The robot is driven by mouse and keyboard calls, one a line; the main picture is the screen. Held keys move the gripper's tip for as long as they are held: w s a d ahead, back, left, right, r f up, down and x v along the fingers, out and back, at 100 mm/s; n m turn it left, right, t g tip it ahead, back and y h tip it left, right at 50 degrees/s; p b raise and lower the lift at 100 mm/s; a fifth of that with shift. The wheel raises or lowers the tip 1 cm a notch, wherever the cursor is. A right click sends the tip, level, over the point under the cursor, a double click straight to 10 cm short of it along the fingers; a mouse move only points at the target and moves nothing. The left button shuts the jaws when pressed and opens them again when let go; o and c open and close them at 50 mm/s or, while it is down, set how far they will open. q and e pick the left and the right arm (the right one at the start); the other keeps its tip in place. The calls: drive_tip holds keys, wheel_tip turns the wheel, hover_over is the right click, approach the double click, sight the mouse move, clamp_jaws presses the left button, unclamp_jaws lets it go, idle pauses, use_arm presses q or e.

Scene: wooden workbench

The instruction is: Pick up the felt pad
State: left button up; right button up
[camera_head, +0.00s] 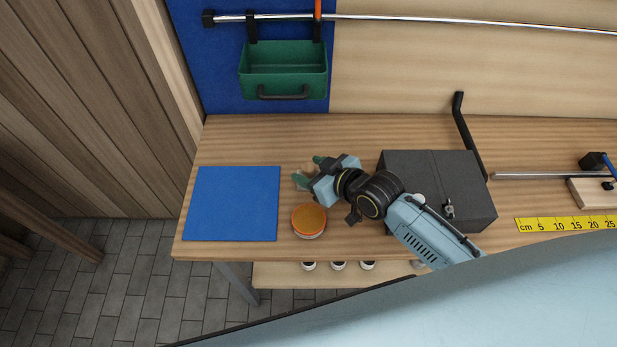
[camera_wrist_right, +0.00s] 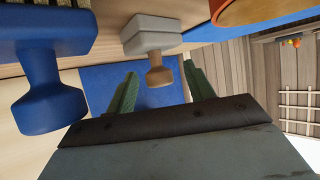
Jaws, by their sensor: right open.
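The felt pad (camera_wrist_right: 152,37) looks to be the pale grey layered block with a round wooden knob. In the wrist view, which is upside down, it stands on the bench with its knob ahead of and between my fingers. In the head view only a small beige part (camera_head: 305,173) of it shows at my fingertips. My right gripper (camera_head: 308,169) is open, with its green fingers apart; they also show in the wrist view (camera_wrist_right: 160,70). I see no grip on the knob. My left gripper is not in view.
A blue knobbed block (camera_wrist_right: 48,75) stands close beside the pad. An orange-rimmed bowl (camera_head: 309,220) is near my gripper on the front side. A blue mat (camera_head: 235,204) lies clear at the left. A dark box (camera_head: 440,180) stands behind my wrist, right.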

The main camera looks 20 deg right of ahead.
sight(304, 167)
drive_tip(key=x, duration=0.2)
drive_tip(key=shift+w+f, duration=0.1)
drive_tip(key=shift+w, duration=0.2)
drive_tip(key=shift+w+a+f, duration=0.1)
drive_tip(key=shift+w+a, duration=0.05)
drive_tip(key=shift+c, duration=0.4)
drive_tip(key=c, duration=0.9)
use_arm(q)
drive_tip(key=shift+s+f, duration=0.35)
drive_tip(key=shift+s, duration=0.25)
use_arm(e)
drive_tip(key=shift+c, duration=0.3)
